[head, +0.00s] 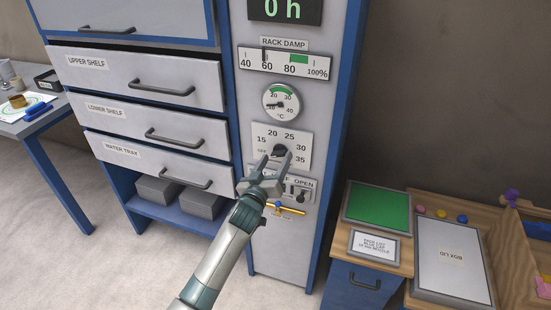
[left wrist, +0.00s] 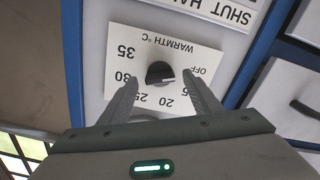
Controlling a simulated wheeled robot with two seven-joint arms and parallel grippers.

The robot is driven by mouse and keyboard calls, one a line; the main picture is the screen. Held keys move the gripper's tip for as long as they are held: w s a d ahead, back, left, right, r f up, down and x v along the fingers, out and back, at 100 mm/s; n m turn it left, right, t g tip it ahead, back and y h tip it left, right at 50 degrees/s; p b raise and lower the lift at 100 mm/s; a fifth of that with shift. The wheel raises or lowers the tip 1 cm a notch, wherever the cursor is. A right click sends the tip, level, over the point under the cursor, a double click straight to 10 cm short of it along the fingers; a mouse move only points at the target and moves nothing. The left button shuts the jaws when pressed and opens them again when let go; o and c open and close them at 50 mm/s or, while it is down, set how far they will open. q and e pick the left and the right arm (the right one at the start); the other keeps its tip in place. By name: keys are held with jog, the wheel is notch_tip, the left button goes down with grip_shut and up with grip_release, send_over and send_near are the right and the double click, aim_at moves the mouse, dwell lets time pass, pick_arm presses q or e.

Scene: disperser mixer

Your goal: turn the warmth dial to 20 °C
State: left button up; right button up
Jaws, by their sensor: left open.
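The warmth dial plate (head: 297,142) is white, on the grey column of the cabinet, with marks from OFF through 15, 20, 25, 30 to 35. Its black knob (head: 280,150) is partly hidden by my gripper in the head view. In the left wrist view the plate is upside down and the knob (left wrist: 160,75) shows a white pointer line towards the OFF and 15 side; the exact mark is unclear. My left gripper (head: 275,159) is open in front of the dial. In the left wrist view its fingers (left wrist: 161,84) stand apart either side of the knob, with no contact visible.
Above the dial are a round °C gauge (head: 281,102) and a rack damp scale (head: 284,64). Below is a SHUT/HALF/OPEN control (head: 302,195) and a brass valve (head: 288,209). Drawers (head: 150,80) stand left; a wooden table with a green panel (head: 377,207) stands right.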

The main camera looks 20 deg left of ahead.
pick_arm(q)
jog(key=shift+w, duration=0.35)
pick_arm(e)
jog(key=shift+a, duration=0.55)
pick_arm(q)
jog(key=c, duration=1)
jog(key=shift+c, duration=0.2)
pick_arm(e)
jog(key=shift+s+d, duration=0.1)
jog(key=shift+d, duration=0.2)
jog(key=shift+d+r, duration=0.1)
jog(key=shift+d, duration=0.05)
